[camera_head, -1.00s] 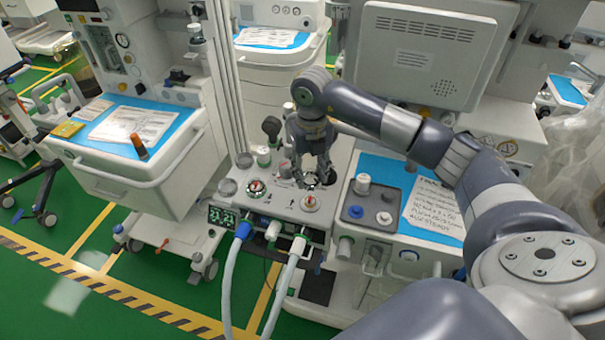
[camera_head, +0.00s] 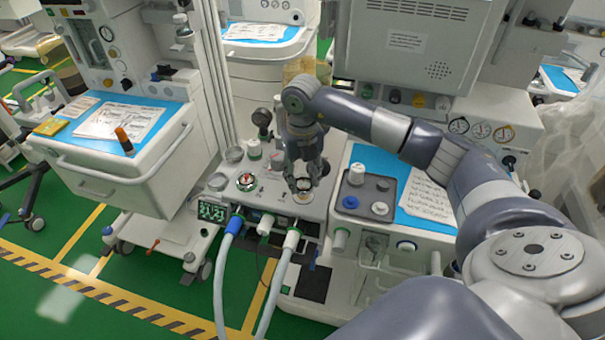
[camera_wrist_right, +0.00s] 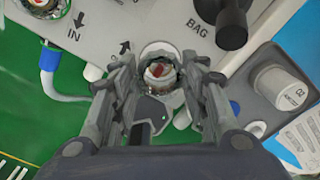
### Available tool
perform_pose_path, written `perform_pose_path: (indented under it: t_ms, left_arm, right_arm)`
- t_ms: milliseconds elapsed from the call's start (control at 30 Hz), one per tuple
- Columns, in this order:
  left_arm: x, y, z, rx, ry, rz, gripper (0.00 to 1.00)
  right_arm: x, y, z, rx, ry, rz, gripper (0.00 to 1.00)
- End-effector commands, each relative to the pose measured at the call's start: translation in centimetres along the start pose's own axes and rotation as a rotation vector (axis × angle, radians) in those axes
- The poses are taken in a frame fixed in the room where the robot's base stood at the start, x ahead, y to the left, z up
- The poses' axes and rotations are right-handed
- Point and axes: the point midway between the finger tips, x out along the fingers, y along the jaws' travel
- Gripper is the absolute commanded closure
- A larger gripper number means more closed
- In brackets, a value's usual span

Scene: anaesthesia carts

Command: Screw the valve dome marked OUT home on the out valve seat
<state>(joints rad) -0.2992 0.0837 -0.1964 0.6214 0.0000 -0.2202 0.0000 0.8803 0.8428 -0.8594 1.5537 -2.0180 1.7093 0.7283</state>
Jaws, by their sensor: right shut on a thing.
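My right gripper (camera_head: 303,184) is over the out valve seat on the grey valve block (camera_head: 270,203). Its fingers are shut on a clear valve dome (camera_wrist_right: 160,50), which also shows small between the fingertips in the head view. In the wrist view the gripper (camera_wrist_right: 160,85) has one finger on each side of the dome. A white disc with a red mark (camera_wrist_right: 160,72) shows at the dome, at the out seat. I cannot tell whether the dome's thread is engaged, and its OUT mark is not legible. My left gripper is out of view.
The IN valve (camera_head: 246,181) is to the left on the same block. Hoses (camera_head: 227,265) hang from the front. A black BAG arm (camera_wrist_right: 230,25) rises close behind the gripper.

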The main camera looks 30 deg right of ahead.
Motion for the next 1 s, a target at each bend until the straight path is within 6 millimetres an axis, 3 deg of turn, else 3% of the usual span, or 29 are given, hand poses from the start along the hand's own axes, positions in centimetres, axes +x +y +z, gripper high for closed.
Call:
perform_pose_path:
  t_ms: [1000]
  left_arm:
    - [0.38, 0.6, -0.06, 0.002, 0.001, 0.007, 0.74]
  right_arm:
    - [0.49, 0.01, 0.0, 0.0, -0.001, 0.0, 0.79]
